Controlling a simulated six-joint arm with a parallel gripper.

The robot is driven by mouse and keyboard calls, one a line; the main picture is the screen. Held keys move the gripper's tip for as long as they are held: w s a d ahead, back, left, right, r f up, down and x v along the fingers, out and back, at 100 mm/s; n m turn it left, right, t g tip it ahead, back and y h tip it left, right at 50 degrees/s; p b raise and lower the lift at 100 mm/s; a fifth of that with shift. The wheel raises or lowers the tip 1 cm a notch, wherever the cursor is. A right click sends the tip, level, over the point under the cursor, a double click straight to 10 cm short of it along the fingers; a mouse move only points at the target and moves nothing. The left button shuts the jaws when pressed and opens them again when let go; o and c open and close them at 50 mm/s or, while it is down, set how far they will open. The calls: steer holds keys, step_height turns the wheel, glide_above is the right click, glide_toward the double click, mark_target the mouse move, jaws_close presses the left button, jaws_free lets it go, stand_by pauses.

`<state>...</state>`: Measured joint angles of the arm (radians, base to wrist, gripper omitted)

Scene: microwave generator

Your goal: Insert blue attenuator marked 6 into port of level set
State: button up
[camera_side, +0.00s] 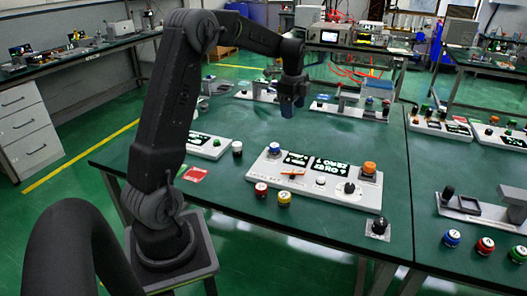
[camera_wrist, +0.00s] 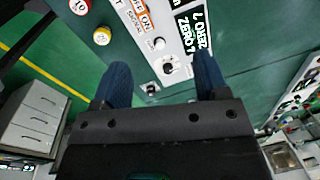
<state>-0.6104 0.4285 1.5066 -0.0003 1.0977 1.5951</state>
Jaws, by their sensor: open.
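My gripper (camera_side: 290,104) is open and empty, hanging above the table behind the white panel (camera_side: 262,176). Its two blue fingers stand apart in the wrist view (camera_wrist: 163,80). The panel carries lit displays, an orange knob (camera_side: 369,168), a black knob (camera_side: 350,188) and white knobs; its front lettering is too small to read surely, and I cannot tell which part is the level set port. A red cap marked 10 (camera_wrist: 80,6) and a yellow cap marked 20 (camera_wrist: 102,36) stand beside the panel.
Blue (camera_side: 452,238) and red (camera_side: 485,245) caps stand on the right table, markings unreadable. More panels stand behind.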

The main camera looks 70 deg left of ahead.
steer(key=s+d+r+n+t, duration=0.1)
steer(key=s+d+r, duration=0.15)
steer(key=d, duration=0.25)
steer(key=s+d+r+n, duration=0.1)
steer(key=d+r+n, duration=0.15)
steer(key=d, duration=0.25)
steer(key=s+d+n+t, duration=0.3)
steer(key=s+d+n, duration=0.4)
steer(key=s+d, duration=1.1)
steer(key=shift+s+d+n+t+h, duration=0.3)
steer(key=shift+s+d+n, duration=0.05)
steer(key=shift+s+d, duration=0.05)
steer(key=shift+c, duration=0.4)
